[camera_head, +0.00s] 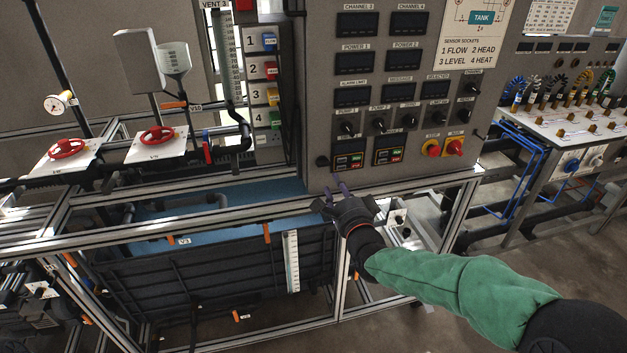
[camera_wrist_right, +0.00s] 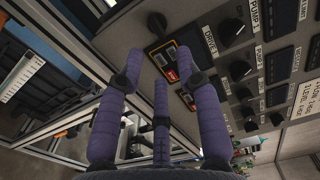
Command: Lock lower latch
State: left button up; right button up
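A round black knob (camera_head: 322,162), which may be the lower latch, sits at the lower left corner of the grey control panel (camera_head: 330,120). It also shows at the top of the right wrist view (camera_wrist_right: 157,22); whether it is locked I cannot tell. My right gripper (camera_head: 338,190) is just below the panel's lower edge, below and slightly right of the knob, and apart from it. In the right wrist view its purple fingers (camera_wrist_right: 160,62) are spread, with nothing between them. My left gripper is not in view.
Two small switch boxes (camera_head: 349,160) with green and red buttons sit right of the knob. An aluminium rail (camera_head: 420,184) runs below the panel. Red valve wheels (camera_head: 157,136) stand at the left; a bench (camera_head: 570,125) with cables is at the right.

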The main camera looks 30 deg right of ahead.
aim_at(325, 165)
jog(key=p+x, duration=0.1)
jog(key=x, duration=0.4)
jog(key=p+x, duration=0.2)
jog(key=x, duration=0.2)
jog(key=shift+w+f, duration=0.2)
jog(key=shift+w, duration=0.2)
jog(key=shift+d+f, duration=0.1)
jog(key=shift+w+b, duration=0.1)
jog(key=shift+b, duration=0.45)
grip_shut()
